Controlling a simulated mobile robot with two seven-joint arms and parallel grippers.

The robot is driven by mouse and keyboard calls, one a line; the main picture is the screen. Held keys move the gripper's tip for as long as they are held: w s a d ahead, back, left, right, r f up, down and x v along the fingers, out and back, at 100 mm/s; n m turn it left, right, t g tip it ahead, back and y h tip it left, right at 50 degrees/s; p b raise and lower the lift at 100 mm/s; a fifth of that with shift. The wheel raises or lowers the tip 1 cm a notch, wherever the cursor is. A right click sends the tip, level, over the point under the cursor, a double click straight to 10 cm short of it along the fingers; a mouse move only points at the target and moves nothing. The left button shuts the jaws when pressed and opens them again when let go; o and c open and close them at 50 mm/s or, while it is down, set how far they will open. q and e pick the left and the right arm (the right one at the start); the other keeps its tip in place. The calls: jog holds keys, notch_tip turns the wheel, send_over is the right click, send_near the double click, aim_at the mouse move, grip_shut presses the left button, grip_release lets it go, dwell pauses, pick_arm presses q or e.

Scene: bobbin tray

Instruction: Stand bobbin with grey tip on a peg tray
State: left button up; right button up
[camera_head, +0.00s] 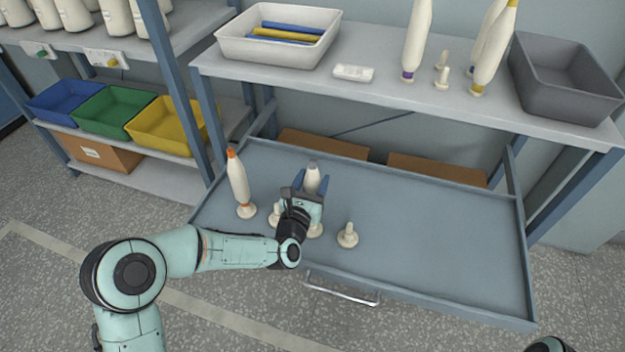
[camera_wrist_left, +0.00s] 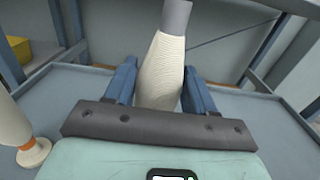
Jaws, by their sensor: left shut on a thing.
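The bobbin with the grey tip (camera_head: 313,176) is cream and upright, between the fingers of my left gripper (camera_head: 310,187). The gripper is shut on it, and its body also shows in the left wrist view (camera_wrist_left: 162,70). Its lower end is mostly hidden behind my gripper in the head view, so I cannot tell whether it sits on a peg. The peg tray (camera_head: 430,235) is a blue-grey pulled-out drawer tray. A bare cream peg (camera_head: 348,236) stands right of my gripper. Another peg (camera_head: 274,214) is partly hidden at my gripper's left. My right gripper is not in view.
An orange-tipped bobbin (camera_head: 238,178) stands on the tray's left side, close to my gripper. The tray's right side is clear.

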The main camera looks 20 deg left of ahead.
pick_arm(q)
jog(key=shift+f, duration=0.15)
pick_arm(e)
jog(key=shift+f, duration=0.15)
pick_arm(q)
jog(key=shift+f+b, duration=0.9)
jog(key=shift+f, duration=0.35)
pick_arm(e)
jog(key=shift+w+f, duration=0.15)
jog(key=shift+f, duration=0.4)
pick_arm(q)
jog(key=o, duration=1.2)
